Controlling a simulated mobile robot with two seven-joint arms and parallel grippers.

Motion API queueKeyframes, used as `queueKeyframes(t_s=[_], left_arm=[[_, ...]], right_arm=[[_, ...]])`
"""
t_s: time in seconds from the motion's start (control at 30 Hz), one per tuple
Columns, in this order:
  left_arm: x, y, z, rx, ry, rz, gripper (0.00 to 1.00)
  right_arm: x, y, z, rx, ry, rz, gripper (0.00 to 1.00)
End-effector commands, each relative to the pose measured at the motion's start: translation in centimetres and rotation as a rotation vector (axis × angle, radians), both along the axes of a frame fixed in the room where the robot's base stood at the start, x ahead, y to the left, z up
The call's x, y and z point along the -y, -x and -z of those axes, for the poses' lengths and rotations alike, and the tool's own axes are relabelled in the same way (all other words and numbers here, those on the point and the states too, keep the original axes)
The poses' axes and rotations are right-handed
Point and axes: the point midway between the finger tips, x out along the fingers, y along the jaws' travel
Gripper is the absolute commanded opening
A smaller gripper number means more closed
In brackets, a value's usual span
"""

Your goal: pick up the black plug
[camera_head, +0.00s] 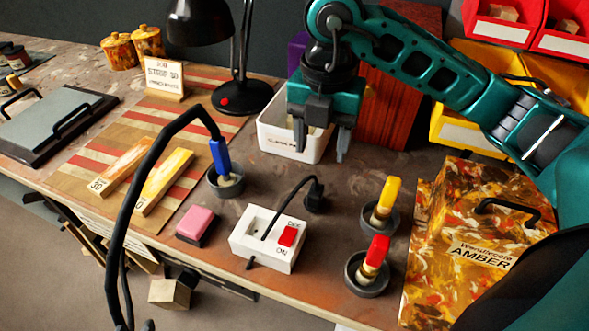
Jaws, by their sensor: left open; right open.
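The black plug (316,197) is just behind the right end of a white switch box (254,250). A thin black cord arches from it over the box and runs down its front. I cannot tell whether the plug touches the table. The box has a red switch (287,236) marked ON and OFF, and a socket (256,225) in its top. My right gripper (320,146) is on the teal arm from the right. It points down, open and empty, above and behind the plug in the picture. My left gripper is not in view.
Tools with blue (220,157), yellow (388,194) and red (377,251) handles stand in dark cups around the box. A pink block (196,224) lies left of it. A white bin (267,133) stands behind. An amber-patterned case (465,245) fills the right.

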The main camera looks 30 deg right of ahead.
Motion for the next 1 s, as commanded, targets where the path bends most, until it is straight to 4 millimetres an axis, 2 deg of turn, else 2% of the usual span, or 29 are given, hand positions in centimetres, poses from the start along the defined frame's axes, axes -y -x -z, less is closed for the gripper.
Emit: queueKeyframes(t_s=[0.17,0.4,0.5,0.73,1.0], left_arm=[[-0.1,0.2,0.4,-0.007,-0.001,0.0,0.43],[0.2,0.9,1.7,-0.034,0.002,0.003,0.43],[0.5,0.8,1.5,-0.029,0.008,0.008,0.43],[0.8,0.4,1.2,-0.016,0.013,0.012,0.43],[0.9,-0.1,1.3,-0.01,0.016,0.014,0.43]], right_arm=[[0.0,0.1,0.9,-0.002,0.001,0.001,0.57],[0.0,0.2,5.4,-0.006,0.001,0.0,0.57],[0.0,0.1,6.8,-0.003,-0.001,0.0,0.57],[0.0,0.1,8.5,-0.003,0.0,0.0,0.57],[0.0,0.3,12.4,-0.002,-0.001,-0.001,0.57]])
